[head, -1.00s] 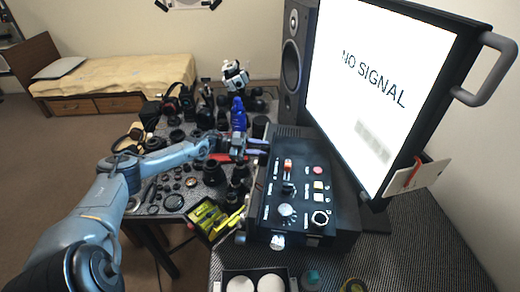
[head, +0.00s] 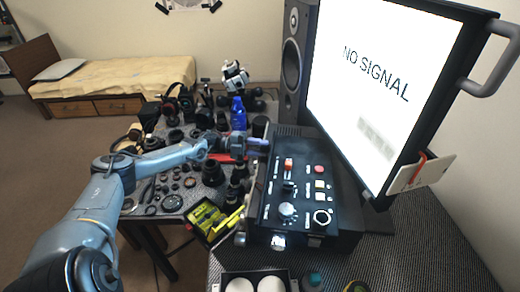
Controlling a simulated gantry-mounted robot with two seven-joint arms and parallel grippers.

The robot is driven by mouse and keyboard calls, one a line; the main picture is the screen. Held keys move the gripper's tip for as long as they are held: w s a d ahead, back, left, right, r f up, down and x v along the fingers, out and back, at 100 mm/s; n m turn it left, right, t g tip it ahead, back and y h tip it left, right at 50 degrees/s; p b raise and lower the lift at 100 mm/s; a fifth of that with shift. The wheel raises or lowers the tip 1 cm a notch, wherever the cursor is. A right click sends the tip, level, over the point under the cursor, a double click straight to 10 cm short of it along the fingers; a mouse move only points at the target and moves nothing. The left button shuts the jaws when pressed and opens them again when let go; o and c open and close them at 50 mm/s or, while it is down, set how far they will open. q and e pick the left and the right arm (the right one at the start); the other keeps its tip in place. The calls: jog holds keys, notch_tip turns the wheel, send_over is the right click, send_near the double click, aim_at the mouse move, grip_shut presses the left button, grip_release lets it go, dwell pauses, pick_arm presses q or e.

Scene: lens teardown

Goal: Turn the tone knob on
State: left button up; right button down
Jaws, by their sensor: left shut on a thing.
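The black control box (head: 264,225) stands in the middle on the dark ribbed surface. Its sloped panel has a large silver-topped dial (head: 287,211), a small dark knob (head: 289,187), a red-topped switch (head: 288,164) and a ringed round control (head: 321,217). The labels are too small to read, so I cannot tell which is the tone knob. My left gripper (head: 262,147) is at the upper left edge of the box, apart from the dials. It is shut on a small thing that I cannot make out. My right gripper is not in view.
A large monitor (head: 368,85) reading NO SIGNAL rises behind the box, beside a speaker (head: 292,55). Lenses, rings and a blue bottle (head: 238,114) crowd the table at left. A yellow-lined tool case (head: 207,218) lies left of the box. The surface at right is clear.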

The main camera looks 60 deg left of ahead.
pick_arm(q)
jog(key=shift+m, duration=0.3)
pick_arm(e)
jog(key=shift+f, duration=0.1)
pick_arm(q)
jog(key=o, duration=1.1)
jog(key=shift+c, duration=0.2)
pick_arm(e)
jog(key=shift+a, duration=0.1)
